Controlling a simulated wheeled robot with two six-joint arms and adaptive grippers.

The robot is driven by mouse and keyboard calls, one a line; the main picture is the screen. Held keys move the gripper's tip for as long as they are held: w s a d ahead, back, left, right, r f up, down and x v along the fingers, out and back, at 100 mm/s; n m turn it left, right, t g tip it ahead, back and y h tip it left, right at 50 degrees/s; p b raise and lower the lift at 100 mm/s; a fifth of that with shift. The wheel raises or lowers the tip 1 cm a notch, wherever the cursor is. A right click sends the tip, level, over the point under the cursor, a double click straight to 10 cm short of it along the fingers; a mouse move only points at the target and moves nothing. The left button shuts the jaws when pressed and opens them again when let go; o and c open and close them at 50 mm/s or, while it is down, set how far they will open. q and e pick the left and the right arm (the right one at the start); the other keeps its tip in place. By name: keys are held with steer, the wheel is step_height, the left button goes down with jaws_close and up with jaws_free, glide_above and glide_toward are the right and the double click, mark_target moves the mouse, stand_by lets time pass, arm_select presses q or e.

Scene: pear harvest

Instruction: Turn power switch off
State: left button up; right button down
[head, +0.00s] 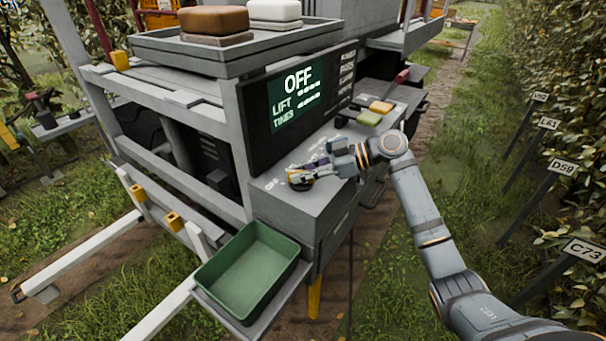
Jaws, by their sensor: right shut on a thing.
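The power switch (299,184) is a dark round knob with a yellow-orange part on the grey console top (330,211). White lettering is printed beside it, with OFF to its left. My right gripper (304,174) reaches in from the right and is shut on the switch, partly hiding it. The dark display panel (297,90) behind the console reads OFF, with LIFT and TINES lines below. My left gripper is not in view.
A green bin (252,272) sits low in front of the console. Green and orange blocks (369,118) and a red-handled lever (401,77) are farther back on the console. A tray (230,58) holds brown and white blocks above. Numbered signs line the hedge at right.

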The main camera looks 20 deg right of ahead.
steer(key=shift+f, duration=0.1)
steer(key=c, duration=1.2)
jaws_free()
steer(key=v, duration=1.2)
